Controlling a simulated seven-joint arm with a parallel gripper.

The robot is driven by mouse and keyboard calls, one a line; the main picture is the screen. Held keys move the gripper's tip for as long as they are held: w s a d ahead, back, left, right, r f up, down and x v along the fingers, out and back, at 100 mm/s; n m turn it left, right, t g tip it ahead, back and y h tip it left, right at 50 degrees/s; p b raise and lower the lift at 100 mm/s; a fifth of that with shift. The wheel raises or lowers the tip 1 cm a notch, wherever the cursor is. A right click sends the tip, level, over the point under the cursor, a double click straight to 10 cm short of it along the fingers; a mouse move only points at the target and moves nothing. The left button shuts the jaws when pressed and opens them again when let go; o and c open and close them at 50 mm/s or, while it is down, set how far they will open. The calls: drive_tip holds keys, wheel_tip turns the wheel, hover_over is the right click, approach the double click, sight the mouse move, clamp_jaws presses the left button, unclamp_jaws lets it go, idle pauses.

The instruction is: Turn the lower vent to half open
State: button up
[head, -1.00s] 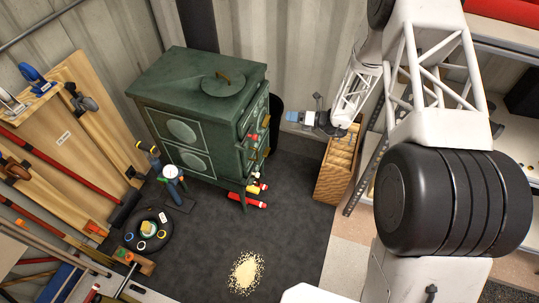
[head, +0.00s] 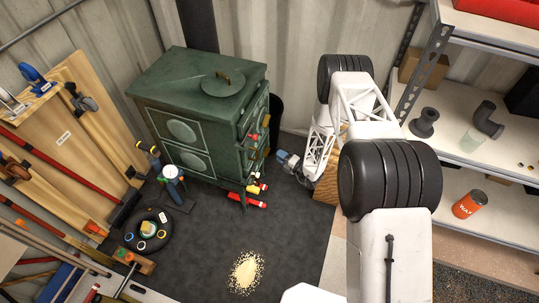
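The green stove (head: 195,120) stands on the dark floor left of centre, with its front turned to the right and seen at a steep angle. Small red and brass-coloured fittings show on that front, but I cannot make out which is the lower vent or how far it is open. My gripper (head: 282,157) is low, just to the right of the stove front and apart from it, pointing left towards it. It is too small to tell whether its fingers are open or shut.
Red-ended items (head: 248,199) lie at the stove's front foot. A dark bucket (head: 276,115) stands behind the stove's right side. A wooden crate (head: 326,188) is partly behind my arm. Shelves (head: 465,150) stand right. Pale granules (head: 245,272) lie on the floor; tools lean at left.

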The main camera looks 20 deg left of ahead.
sight(266, 152)
drive_tip(key=shift+s+d+f+m+t, duration=0.15)
drive_tip(key=shift+f+m+t, duration=0.1)
drive_tip(key=shift+f, duration=0.4)
drive_tip(key=shift+s+a+f+m+t, duration=0.15)
drive_tip(key=shift+f+m, duration=0.15)
drive_tip(key=shift+f, duration=0.3)
drive_tip(key=shift+s+d+f+m+t, duration=0.15)
drive_tip(key=shift+f+m+t, duration=0.1)
drive_tip(key=shift+f, duration=0.4)
drive_tip(key=shift+w, duration=0.1)
drive_tip(key=x, duration=0.7)
drive_tip(key=shift+a, duration=0.4)
drive_tip(key=shift+f, duration=0.15)
clamp_jaws()
